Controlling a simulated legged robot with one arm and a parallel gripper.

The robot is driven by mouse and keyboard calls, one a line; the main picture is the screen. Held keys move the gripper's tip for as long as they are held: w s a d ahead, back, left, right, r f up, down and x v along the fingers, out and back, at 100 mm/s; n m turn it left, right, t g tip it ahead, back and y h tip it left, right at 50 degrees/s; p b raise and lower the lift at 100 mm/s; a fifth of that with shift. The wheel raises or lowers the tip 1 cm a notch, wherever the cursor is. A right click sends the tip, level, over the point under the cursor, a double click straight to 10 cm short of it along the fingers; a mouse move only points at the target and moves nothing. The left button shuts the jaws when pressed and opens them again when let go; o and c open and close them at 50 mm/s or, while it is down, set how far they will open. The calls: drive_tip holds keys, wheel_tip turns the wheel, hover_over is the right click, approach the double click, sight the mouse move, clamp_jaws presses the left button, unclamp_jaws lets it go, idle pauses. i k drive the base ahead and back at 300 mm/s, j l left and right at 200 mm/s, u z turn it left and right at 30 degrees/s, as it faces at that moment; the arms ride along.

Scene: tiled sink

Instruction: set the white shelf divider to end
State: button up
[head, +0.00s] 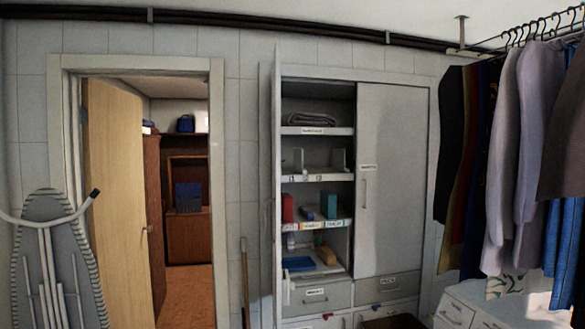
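A tall white cupboard (392,190) stands at the back wall with its left side open. On its second shelf (319,178) from the top are two small whitish upright pieces. One, at the left (298,158), and one, at the right (338,159), look like shelf dividers. They are small, and I cannot tell which is the task's divider. Small labels sit on that shelf's front edge, too small to read surely. My gripper is not in view.
The open cupboard door (277,180) stands out at the left of the shelves. An ironing board (52,255) leans at the far left, beside an open doorway (188,240). Hanging clothes (515,150) and a white drawer unit (465,305) fill the right.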

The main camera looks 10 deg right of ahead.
sight(298, 152)
drive_tip(key=i+l, duration=0.25)
drive_tip(key=i, duration=0.15)
drive_tip(key=i+l, duration=0.25)
drive_tip(key=i, duration=0.2)
drive_tip(key=i+l, duration=0.2)
drive_tip(key=i, duration=0.2)
drive_tip(key=i+l, duration=0.25)
drive_tip(key=i, duration=0.2)
